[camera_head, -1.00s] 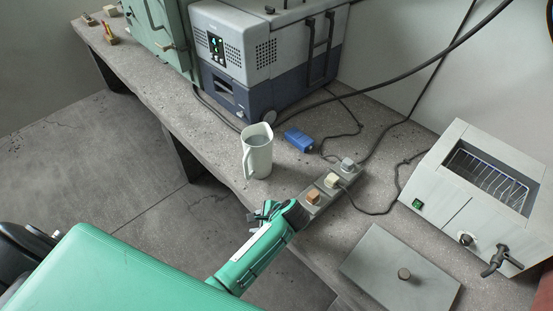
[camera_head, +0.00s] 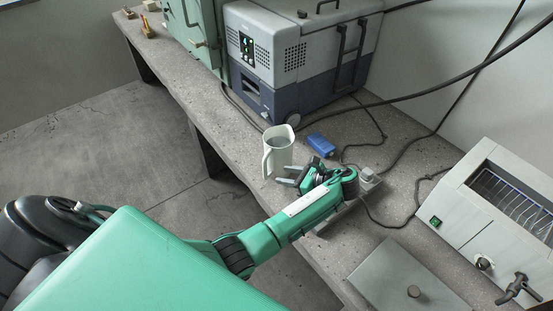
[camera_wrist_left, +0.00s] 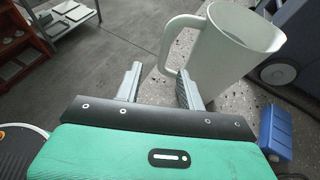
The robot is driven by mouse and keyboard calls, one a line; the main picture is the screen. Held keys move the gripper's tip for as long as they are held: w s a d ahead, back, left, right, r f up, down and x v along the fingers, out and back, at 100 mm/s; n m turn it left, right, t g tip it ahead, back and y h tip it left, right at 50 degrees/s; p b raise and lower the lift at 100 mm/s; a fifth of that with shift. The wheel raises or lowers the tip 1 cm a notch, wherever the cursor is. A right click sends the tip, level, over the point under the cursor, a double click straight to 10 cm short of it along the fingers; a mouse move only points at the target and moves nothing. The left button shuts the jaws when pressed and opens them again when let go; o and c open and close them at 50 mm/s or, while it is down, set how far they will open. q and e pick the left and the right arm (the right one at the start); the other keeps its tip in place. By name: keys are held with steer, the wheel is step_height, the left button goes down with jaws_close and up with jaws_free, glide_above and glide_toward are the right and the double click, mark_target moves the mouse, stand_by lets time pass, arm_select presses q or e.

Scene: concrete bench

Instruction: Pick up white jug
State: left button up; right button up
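The white jug (camera_head: 278,149) stands upright on the concrete bench, its handle on the left side. In the left wrist view the jug (camera_wrist_left: 228,50) is just beyond the fingers, with its handle (camera_wrist_left: 172,45) toward the left. My left gripper (camera_head: 284,174) is at the jug's near side, low by its base. In the wrist view the left gripper (camera_wrist_left: 158,85) is open, its two fingers apart with nothing between them. The right finger's tip appears close to the jug; I cannot tell whether it touches. My right gripper is not in view.
A blue box (camera_head: 321,145) lies right of the jug. A power strip (camera_head: 366,184) is partly behind my left arm. A grey cooler (camera_head: 290,60) stands behind. A water bath (camera_head: 500,205) and a flat lid (camera_head: 405,280) are at right. Cables cross the bench.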

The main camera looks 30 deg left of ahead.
mark_target(265, 176)
arm_select(q)
steer(key=x, duration=0.4)
steer(key=shift+a, duration=0.25)
steer(key=x, duration=0.1)
steer(key=p+x, duration=0.1)
steer(key=x, duration=0.3)
steer(key=shift+w+a+r+p, duration=0.15)
steer(key=shift+w+r+p, duration=0.15)
steer(key=shift+p, duration=0.05)
jaws_close()
stand_by(0.7)
steer(key=shift+r, duration=0.1)
